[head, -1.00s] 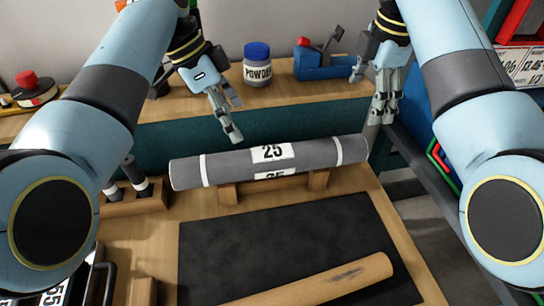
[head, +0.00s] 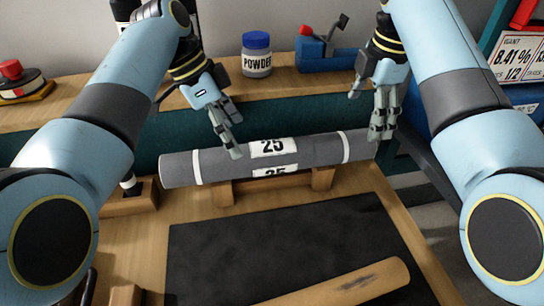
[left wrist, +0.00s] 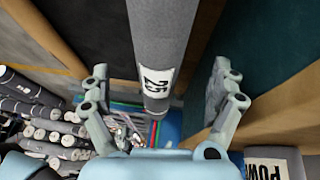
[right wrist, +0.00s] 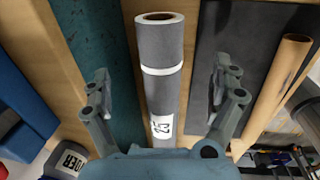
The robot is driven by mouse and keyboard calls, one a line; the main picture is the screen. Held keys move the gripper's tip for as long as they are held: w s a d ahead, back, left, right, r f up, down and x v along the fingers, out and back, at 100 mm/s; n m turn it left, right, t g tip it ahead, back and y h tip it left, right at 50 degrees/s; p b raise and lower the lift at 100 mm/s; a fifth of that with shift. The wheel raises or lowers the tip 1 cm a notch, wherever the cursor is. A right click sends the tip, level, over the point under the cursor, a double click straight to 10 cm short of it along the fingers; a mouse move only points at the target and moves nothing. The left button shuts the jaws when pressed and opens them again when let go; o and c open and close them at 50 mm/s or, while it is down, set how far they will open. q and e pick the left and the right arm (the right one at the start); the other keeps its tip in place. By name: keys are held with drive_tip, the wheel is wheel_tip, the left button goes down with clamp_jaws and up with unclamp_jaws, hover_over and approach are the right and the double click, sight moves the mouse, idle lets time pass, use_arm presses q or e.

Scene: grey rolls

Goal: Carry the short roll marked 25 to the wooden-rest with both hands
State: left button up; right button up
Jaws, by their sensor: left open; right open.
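The grey roll (head: 220,163) marked 25 has a white band near each end. It lies lengthwise across the wooden rest (head: 270,187) and appears supported by its two blocks. My left gripper (head: 228,143) is open above and behind the roll's left part. My right gripper (head: 380,130) is open at the roll's right end, partly covering it. In the left wrist view the roll (left wrist: 158,40) runs between the spread fingers, apart from both. In the right wrist view the roll (right wrist: 160,90) also lies between the open fingers, with its hollow end visible.
A dark mat (head: 290,240) with a tan roll (head: 345,285) lies in front. A powder jar (head: 256,60) and a blue tool (head: 325,55) stand on the shelf behind. A wooden block holder (head: 130,200) is at left. Several grey rolls (left wrist: 45,120) show in the left wrist view.

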sight(250, 159)
use_arm(q)
drive_tip(key=x, duration=0.7)
drive_tip(key=shift+d+f, duration=0.1)
drive_tip(key=shift+f, duration=0.15)
use_arm(e)
drive_tip(key=f, duration=0.3)
drive_tip(key=w+f, duration=0.1)
drive_tip(key=f, duration=0.6)
drive_tip(key=shift+w+a+f, duration=0.15)
drive_tip(key=shift+w+f, duration=0.05)
drive_tip(key=shift+f, duration=0.2)
use_arm(q)
drive_tip(key=shift+c, duration=0.2)
use_arm(e)
drive_tip(key=shift+c, duration=0.2)
use_arm(q)
drive_tip(key=c, duration=1.8)
use_arm(e)
drive_tip(key=shift+r, duration=0.1)
drive_tip(key=c, duration=1.8)
